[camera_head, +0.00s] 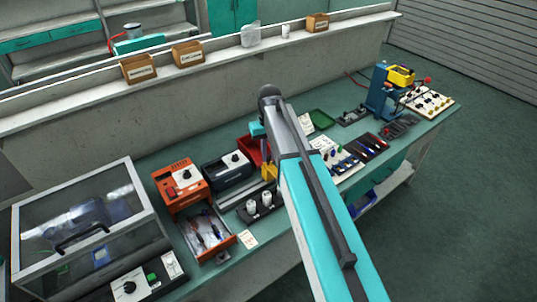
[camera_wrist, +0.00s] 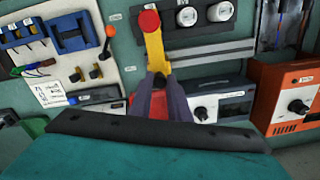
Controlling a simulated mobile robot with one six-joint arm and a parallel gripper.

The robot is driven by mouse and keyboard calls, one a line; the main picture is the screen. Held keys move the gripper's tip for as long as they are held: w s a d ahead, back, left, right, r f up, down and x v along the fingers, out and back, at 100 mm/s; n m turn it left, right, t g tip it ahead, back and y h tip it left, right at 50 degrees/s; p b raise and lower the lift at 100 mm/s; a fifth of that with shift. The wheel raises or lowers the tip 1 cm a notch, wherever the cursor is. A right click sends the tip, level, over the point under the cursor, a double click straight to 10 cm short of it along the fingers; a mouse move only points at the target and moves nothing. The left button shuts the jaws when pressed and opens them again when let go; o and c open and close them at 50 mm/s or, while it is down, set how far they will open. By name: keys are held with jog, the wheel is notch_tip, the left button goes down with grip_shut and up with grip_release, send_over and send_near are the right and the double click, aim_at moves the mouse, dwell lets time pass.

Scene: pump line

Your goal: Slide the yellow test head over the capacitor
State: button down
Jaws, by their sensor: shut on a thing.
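The yellow test head (camera_wrist: 155,48) is held between the two fingers of my gripper (camera_wrist: 157,88) in the wrist view. A round red piece (camera_wrist: 149,20) shows at its far end; I cannot tell whether it belongs to the head. In the head view a bit of the yellow head (camera_head: 269,172) shows beside my arm, which hides the fingers. Two white-topped cylinders, likely capacitors, (camera_head: 252,207) (camera_head: 266,199) stand upright in a black rack (camera_head: 243,216). In the wrist view they (camera_wrist: 188,16) (camera_wrist: 219,11) are right of the head, apart from it. Neither is visibly covered by it.
A dark blue instrument (camera_head: 228,167) and an orange instrument (camera_head: 181,180) stand behind and left of the rack. An orange tray of tools (camera_head: 207,235) is to the left. A white switch panel (camera_wrist: 90,60) is left of my gripper in the wrist view.

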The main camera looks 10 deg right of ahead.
jog(key=c, duration=1.7)
grip_release()
jog(key=shift+w+d+r, duration=0.1)
jog(key=shift+w+d, duration=0.1)
jog(key=shift+d, duration=0.2)
jog(key=shift+o, duration=0.2)
jog(key=shift+a, duration=0.15)
jog(key=shift+a, duration=0.1)
jog(key=shift+r+p, duration=0.65)
jog(key=shift+r, duration=0.3)
notch_tip(320, 180, up, 12)
jog(key=p, duration=0.2)
jog(key=shift+p, duration=0.35)
jog(key=shift+f, duration=0.15)
